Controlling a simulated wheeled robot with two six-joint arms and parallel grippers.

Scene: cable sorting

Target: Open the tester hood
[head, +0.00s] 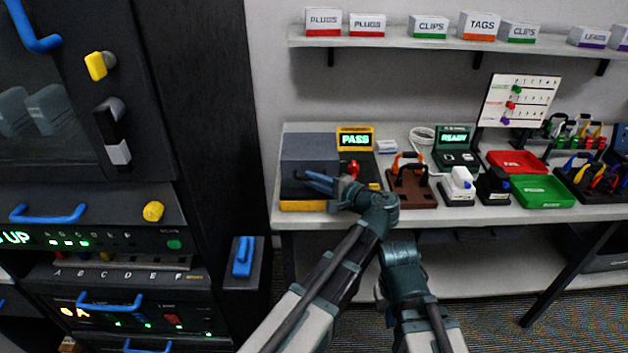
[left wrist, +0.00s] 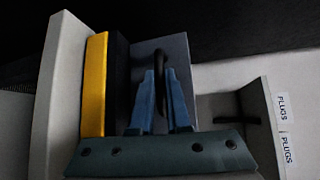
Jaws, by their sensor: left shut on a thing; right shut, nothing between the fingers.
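The tester hood (head: 308,150) is a dark grey box lid sitting down over a yellow-edged base (head: 303,206) at the left end of the bench. It looks closed. Its black handle shows in the left wrist view (left wrist: 160,62). My left gripper (head: 316,181) is at the hood's front, its blue fingers shut on the handle; they also show in the left wrist view (left wrist: 160,95). The tester's screen (head: 355,139) reads PASS. My right gripper (head: 398,256) is low in front of the bench, away from the hood, its fingertips mostly hidden.
A shelf (head: 400,42) with labelled boxes hangs above. A tall dark cabinet (head: 200,120) stands left.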

